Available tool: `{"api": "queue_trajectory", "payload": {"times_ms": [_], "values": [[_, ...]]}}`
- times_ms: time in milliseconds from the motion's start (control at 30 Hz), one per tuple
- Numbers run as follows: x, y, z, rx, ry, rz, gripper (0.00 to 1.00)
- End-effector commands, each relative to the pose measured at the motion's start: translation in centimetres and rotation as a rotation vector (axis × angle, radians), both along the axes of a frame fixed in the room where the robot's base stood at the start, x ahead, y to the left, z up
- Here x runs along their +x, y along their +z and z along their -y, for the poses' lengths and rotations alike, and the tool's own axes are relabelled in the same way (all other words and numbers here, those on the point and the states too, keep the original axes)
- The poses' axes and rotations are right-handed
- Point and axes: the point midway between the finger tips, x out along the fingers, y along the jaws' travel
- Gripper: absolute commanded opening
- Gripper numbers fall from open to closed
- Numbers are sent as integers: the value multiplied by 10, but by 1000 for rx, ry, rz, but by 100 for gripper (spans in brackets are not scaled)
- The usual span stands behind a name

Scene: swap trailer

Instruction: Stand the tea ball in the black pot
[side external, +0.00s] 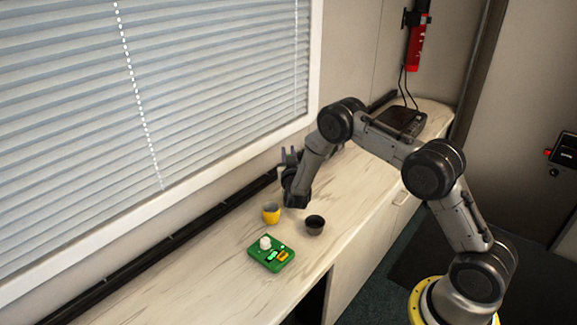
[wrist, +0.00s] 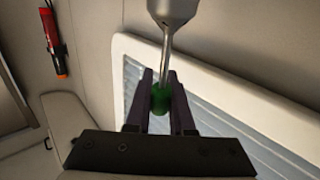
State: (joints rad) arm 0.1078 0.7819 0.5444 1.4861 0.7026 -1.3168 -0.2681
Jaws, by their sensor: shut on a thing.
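The tea ball (wrist: 172,12) shows in the wrist view as a grey metal head on a thin stem with a green grip (wrist: 160,100). The head is cut off by the top edge of that view. My gripper (wrist: 161,86) is shut on the green grip, one finger on each side. I cannot make out the tea ball there. The black pot (side external: 315,225) stands upright on the counter, to the right of and below my gripper in the picture.
A yellow cup (side external: 271,214) stands left of the black pot. A green board (side external: 259,258) with a white piece and small coloured parts lies nearer the camera. The counter (side external: 205,270) is bare at the near left. Window blinds (side external: 150,90) rise behind it.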

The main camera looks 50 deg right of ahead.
Motion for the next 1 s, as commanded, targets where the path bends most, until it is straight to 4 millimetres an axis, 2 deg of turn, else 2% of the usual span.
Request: {"api": "queue_trajectory", "payload": {"times_ms": [100,167,267,500,700,800,1000], "values": [[-1,15,1,5,-4,19,0],[-8,15,2,7,-16,35,0],[-30,14,0,9,-32,50,0],[-97,21,-23,0,-40,85,0],[-136,27,-40,-11,-23,89,0],[-145,29,-45,-15,-15,86,0],[-145,34,-51,-13,0,96,0]]}}
